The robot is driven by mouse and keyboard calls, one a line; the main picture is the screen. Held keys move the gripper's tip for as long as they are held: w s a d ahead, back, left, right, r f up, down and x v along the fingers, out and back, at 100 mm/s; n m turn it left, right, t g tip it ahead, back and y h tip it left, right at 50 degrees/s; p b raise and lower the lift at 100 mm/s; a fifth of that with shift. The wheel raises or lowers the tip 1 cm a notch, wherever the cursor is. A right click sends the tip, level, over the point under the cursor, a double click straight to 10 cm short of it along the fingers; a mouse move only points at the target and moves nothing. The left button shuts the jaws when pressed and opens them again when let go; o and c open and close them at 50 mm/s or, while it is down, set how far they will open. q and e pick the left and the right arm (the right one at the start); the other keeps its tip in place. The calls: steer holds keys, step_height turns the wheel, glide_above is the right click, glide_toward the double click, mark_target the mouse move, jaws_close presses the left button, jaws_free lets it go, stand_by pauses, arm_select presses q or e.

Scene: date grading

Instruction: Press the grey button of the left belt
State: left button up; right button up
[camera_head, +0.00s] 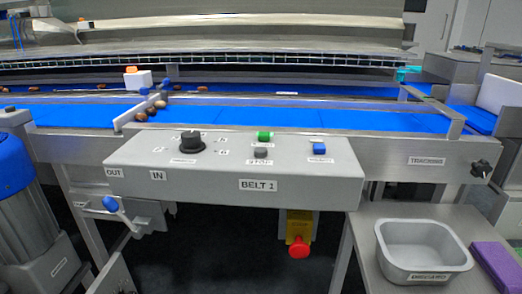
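A grey control box labelled BELT 1 (206,178) stands in front of a blue belt (290,118). A small dark grey button (260,154) sits on its sloped top, above a STOP label. A green button (264,136) is just behind it, and a blue button (319,148) is to its right. A black rotary knob (191,142) is to its left. No other control box is clearly seen, so I cannot tell from labels whether this belt is the left one. Neither of my grippers is in view, and nothing covers the grey button.
A red mushroom button (299,247) hangs on a yellow housing below the box. A grey metal tray (387,246) and a purple block (497,264) are on the right-hand table. Several dates (141,115) lie by a diverter on the belt. The space above the box is clear.

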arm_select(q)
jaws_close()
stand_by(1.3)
